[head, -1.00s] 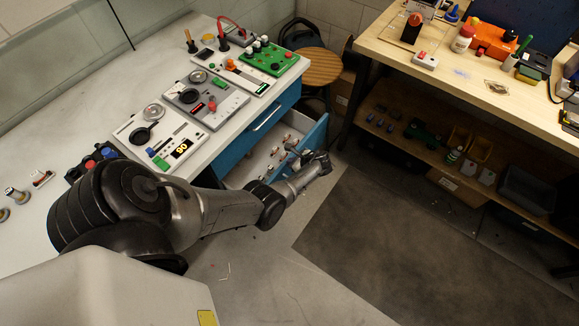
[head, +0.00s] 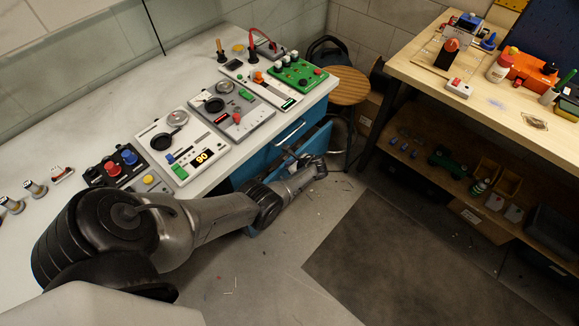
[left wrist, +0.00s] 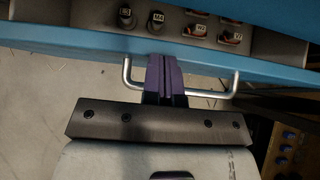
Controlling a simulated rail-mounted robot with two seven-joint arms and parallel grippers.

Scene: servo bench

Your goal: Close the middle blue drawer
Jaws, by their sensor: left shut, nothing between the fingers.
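The middle blue drawer (head: 318,137) sticks out of the bench front in the head view, below a shut blue drawer (head: 275,147). In the left wrist view the drawer's blue front (left wrist: 80,40) crosses the picture, with several small labelled parts inside. Its silver handle (left wrist: 127,75) is on the front. My left gripper (left wrist: 164,72) is shut and empty. Its purple fingertips are at the drawer front, between the two ends of the handle. Whether they touch the front is hard to tell. My right gripper is in neither view.
Panels with pans, buttons and a display (head: 190,150) stand on the white bench top. A round wooden stool (head: 348,88) stands just beyond the drawer. A wooden workbench (head: 440,85) with a lower shelf is at right.

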